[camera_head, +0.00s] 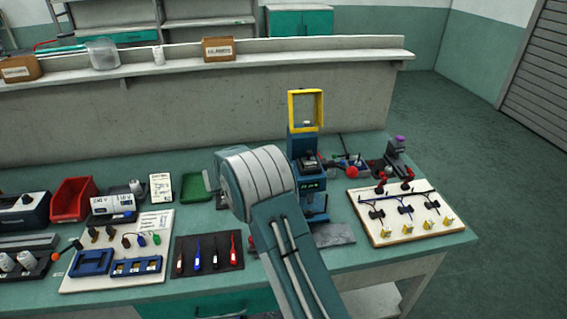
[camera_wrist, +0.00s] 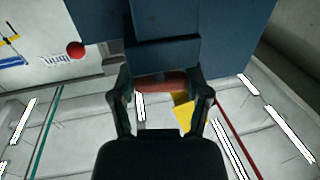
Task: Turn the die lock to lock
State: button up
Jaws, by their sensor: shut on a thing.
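The blue press (camera_head: 305,165) stands near the back of the bench, with a yellow frame (camera_head: 306,110) at its top. In the wrist view its blue body (camera_wrist: 165,22) fills the upper middle. My gripper (camera_wrist: 161,84) is right at the press, its two dark fingers on either side of a red-brown piece, which appears to be the die lock (camera_wrist: 158,82). The fingers are shut on it. Its exact turn angle cannot be told. In the head view my arm hides the gripper and the lock.
A board with yellow pieces and cables (camera_head: 405,210) lies right of the press. A dark mat with screwdrivers (camera_head: 208,254) and a red bin (camera_head: 73,200) lie to the left. A red ball (camera_wrist: 76,49) shows beside the press in the wrist view. The floor on the right is clear.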

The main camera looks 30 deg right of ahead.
jog(key=shift+w+a+r+m+g+y, duration=0.15)
jog(key=shift+m+g, duration=0.4)
jog(key=shift+g, duration=0.3)
jog(key=shift+d+f+m+g+y, duration=0.15)
jog(key=shift+m+g, duration=0.4)
jog(key=shift+g, duration=0.3)
jog(key=shift+a+r+g, duration=0.1)
jog(key=shift+r+g, duration=0.05)
jog(key=shift+g, duration=0.15)
jog(key=o, duration=0.9)
jog(key=v, duration=1.2)
jog(key=shift+w+a, duration=0.1)
jog(key=shift+a, duration=0.05)
